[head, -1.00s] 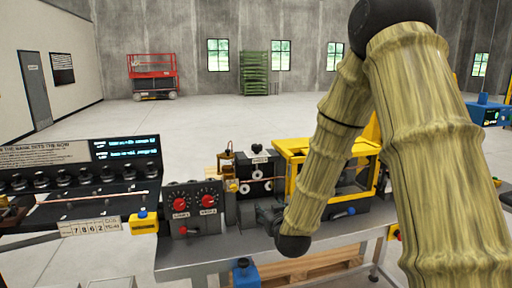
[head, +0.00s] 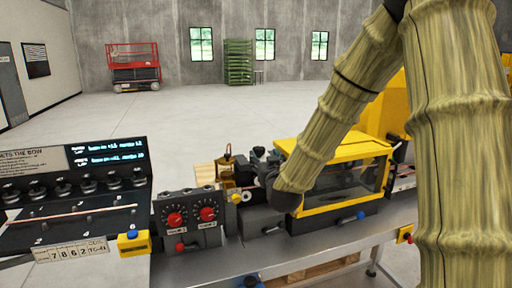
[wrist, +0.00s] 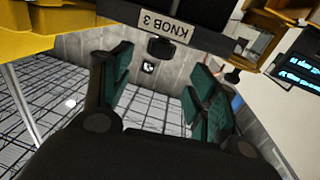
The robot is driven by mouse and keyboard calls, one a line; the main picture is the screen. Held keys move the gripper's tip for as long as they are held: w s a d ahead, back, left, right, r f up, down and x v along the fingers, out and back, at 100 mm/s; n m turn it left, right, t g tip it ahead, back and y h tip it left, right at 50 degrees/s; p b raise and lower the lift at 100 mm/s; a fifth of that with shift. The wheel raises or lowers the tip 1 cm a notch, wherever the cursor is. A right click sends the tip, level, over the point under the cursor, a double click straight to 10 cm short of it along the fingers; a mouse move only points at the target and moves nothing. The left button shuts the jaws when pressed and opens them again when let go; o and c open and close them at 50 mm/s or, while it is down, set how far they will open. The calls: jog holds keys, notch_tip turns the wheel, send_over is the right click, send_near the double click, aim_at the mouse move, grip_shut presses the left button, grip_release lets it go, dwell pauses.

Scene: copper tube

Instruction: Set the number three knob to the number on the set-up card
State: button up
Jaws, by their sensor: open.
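In the wrist view a label reading KNOB 3 (wrist: 162,20) appears upside down, with a dark knob (wrist: 160,48) just below it. My gripper (wrist: 160,88) is open, its green-padded fingers apart with nothing between them; the knob shows beyond the gap, apart from the pads. The knob's setting is not readable. In the head view my gripper (head: 262,165) is behind the red-knob panel, beside the yellow-framed machine, and hides most of that area.
Two red dial knobs (head: 174,219) (head: 208,214) sit on a grey panel left of my gripper. A yellow-framed enclosure (head: 335,205) stands close on its right. A board with several black knobs and a lit screen (head: 108,152) is at the left. Open floor lies behind.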

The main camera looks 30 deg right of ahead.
aim_at(260, 150)
jog(key=p+x, duration=0.3)
jog(key=x, duration=0.5)
jog(key=shift+r+p, duration=0.1)
jog(key=shift+p, duration=0.2)
jog(key=shift+p+x, duration=0.35)
jog(key=shift+x, duration=0.65)
jog(key=shift+s, duration=0.1)
jog(key=c, duration=1)
jog(key=shift+b, duration=0.35)
